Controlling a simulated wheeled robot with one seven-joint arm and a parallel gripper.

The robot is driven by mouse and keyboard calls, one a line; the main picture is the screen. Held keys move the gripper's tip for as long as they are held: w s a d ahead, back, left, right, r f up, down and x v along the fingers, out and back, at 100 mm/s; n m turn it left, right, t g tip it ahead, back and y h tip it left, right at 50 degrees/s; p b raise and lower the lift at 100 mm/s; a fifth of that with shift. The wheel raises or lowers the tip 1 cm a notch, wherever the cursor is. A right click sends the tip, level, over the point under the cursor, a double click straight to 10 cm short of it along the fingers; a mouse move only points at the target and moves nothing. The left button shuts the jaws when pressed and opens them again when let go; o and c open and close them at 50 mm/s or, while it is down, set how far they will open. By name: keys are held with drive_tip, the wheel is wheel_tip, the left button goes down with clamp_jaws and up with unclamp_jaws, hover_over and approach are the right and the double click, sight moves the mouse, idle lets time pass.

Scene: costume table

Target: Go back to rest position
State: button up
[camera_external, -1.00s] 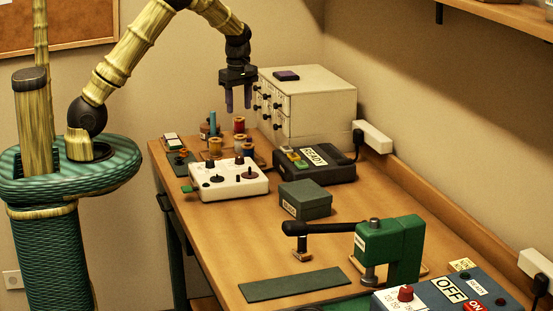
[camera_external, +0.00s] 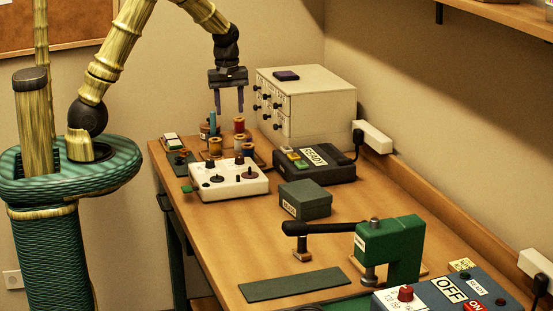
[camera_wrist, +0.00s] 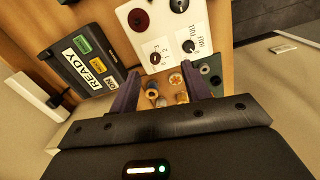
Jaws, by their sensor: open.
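My gripper (camera_external: 228,102) hangs in the air above the back left of the table, with its two purple fingers pointing down and apart. Nothing is between them. Below it stands a cluster of thread spools (camera_external: 239,126) on the table. In the wrist view my gripper (camera_wrist: 163,90) shows both fingers spread, with the spools (camera_wrist: 174,79) seen far below between them. My arm reaches over from its base at the left.
A drawer cabinet (camera_external: 330,102) stands right of the gripper, with a small dark purple block (camera_external: 286,75) on top. A white control box (camera_external: 230,187), a READY box (camera_external: 325,168), a grey-green box (camera_external: 305,204) and a green press (camera_external: 402,250) stand on the table (camera_external: 235,230).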

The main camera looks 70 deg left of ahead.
drive_tip(key=s+d+m+t, duration=0.2)
drive_tip(key=s+d+m, duration=1)
drive_tip(key=m, duration=0.4)
drive_tip(key=shift+s, duration=0.85)
idle(1.4)
